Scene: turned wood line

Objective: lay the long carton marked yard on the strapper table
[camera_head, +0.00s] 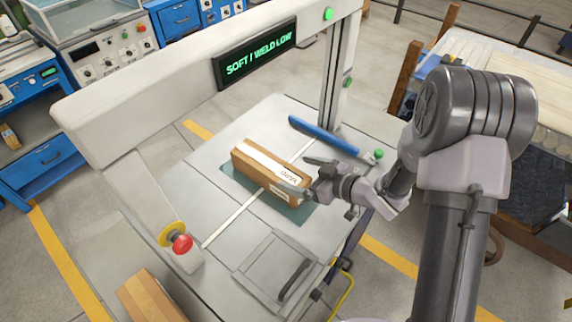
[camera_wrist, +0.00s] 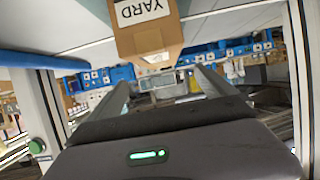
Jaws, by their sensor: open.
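The long brown carton (camera_head: 262,165) lies flat on the strapper table (camera_head: 228,205), over a dark green patch and across a pale strap. Its label reads YARD. My gripper (camera_head: 294,173) is open at the carton's near right end, its fingers pointing toward it. In the wrist view the carton (camera_wrist: 147,28) shows its YARD label at the top, beyond my open fingers (camera_wrist: 163,88). The fingers do not appear closed on it; whether one touches it I cannot tell.
The strapper's white arch carries a green-lit display (camera_head: 257,54) reading SOFT / WELD LOW. A red stop button (camera_head: 181,242) sits at its left post. A blue bar (camera_head: 323,135) lies behind the carton. Another carton (camera_head: 150,298) is at the lower left.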

